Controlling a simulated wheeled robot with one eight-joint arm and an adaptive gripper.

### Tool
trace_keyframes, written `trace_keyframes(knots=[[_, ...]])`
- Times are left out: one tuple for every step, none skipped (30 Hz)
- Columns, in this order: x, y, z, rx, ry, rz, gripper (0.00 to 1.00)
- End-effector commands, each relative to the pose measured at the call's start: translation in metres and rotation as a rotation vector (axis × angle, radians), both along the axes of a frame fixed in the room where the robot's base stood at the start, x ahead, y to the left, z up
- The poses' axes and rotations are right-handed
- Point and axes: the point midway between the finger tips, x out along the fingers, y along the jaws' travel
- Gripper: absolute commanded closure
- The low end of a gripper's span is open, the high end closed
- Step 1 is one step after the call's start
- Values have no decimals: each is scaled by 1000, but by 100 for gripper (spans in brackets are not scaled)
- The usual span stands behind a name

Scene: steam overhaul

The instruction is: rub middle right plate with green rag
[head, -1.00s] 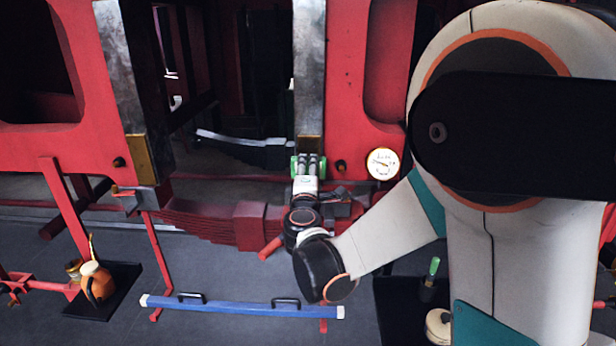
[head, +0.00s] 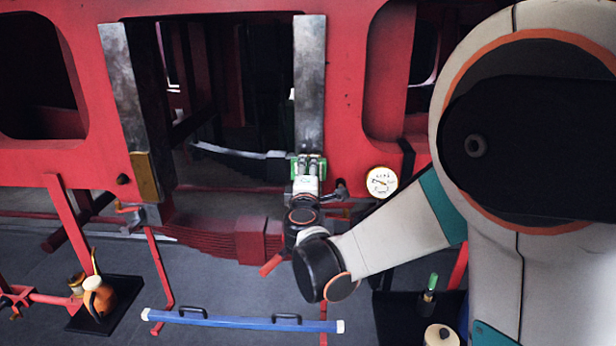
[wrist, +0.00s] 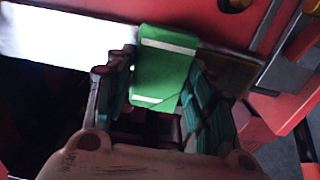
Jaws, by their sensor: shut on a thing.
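The middle right plate (head: 310,75) is a tall grey metal strip on the red frame, upright in the head view. A bright pale strip (wrist: 60,35), likely the same plate, fills the upper left of the wrist view. My gripper (head: 308,168) is at the plate's lower end, with its fingers pointing at it. The gripper is shut on the green rag (wrist: 165,65), a folded green cloth with white stripes. The rag shows as small green edges (head: 294,167) in the head view. Whether the rag touches the plate is hard to tell.
Another grey plate (head: 125,85) stands to the left with a brass end (head: 146,176). A round gauge (head: 382,181) is right of my gripper. A blue bar (head: 240,321) lies below. An orange oil can (head: 99,298) sits on a black tray (head: 120,312) at lower left.

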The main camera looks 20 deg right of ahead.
Motion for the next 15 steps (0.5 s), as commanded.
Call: trace_keyframes(knots=[[1,0,7,-1,0,-1,70],[0,0,10,-1,0,-1,70],[0,0,13,-1,0,-1,70],[0,0,16,-1,0,-1,70],[0,0,18,-1,0,-1,70],[0,0,22,-1,0,-1,70],[-1,0,24,-1,0,-1,70],[-1,0,26,-1,0,-1,70],[-1,0,28,-1,0,-1,70],[-1,0,29,-1,0,-1,70],[-1,0,30,0,0,-1,70],[-1,0,30,0,0,-1,70],[-1,0,30,0,0,-1,70],[-1,0,29,0,0,-1,70],[-1,0,28,0,0,-1,70]])
